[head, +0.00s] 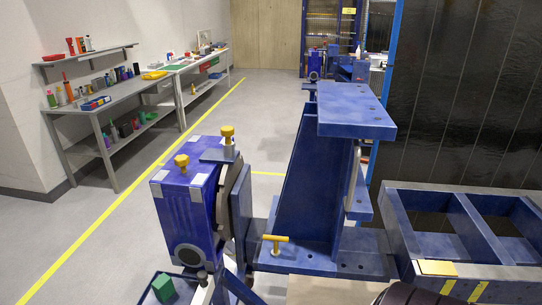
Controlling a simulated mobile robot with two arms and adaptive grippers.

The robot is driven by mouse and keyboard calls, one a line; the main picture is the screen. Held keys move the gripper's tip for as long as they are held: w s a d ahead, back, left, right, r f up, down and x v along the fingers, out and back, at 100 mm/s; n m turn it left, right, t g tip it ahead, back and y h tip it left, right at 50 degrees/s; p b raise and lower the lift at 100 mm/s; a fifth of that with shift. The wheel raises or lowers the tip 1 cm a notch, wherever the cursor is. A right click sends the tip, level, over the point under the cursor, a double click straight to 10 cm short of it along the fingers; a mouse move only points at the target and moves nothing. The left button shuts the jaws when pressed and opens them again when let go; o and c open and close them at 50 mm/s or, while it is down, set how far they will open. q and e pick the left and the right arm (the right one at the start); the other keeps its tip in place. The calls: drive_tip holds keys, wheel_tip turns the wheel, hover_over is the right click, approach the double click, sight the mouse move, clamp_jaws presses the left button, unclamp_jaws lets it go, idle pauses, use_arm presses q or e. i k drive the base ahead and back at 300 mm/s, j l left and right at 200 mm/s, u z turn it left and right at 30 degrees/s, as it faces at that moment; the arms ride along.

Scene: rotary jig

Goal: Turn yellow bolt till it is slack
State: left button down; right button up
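The blue rotary jig stands in front of me, with a blue box-shaped head (185,210) at its left. Several yellow parts could be the bolt. A yellow T-handled bolt (276,239) stands upright on the jig's low blue plate (300,262). A yellow knob (228,134) sits on a grey bracket at the top of the head. Another yellow knob (182,162) sits on the head's top face. I cannot tell from this view how tight any is. Neither gripper can be made out, and nothing is seen touching these parts.
A tall blue angled bracket (310,185) with a flat top plate (352,115) rises behind the T-handled bolt. A blue frame (405,240) with open bays fills the right. A green block (163,287) lies low at left. Workbenches (95,108) line the left wall; floor between is clear.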

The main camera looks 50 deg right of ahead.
sight(276, 252)
drive_tip(key=z, duration=1.65)
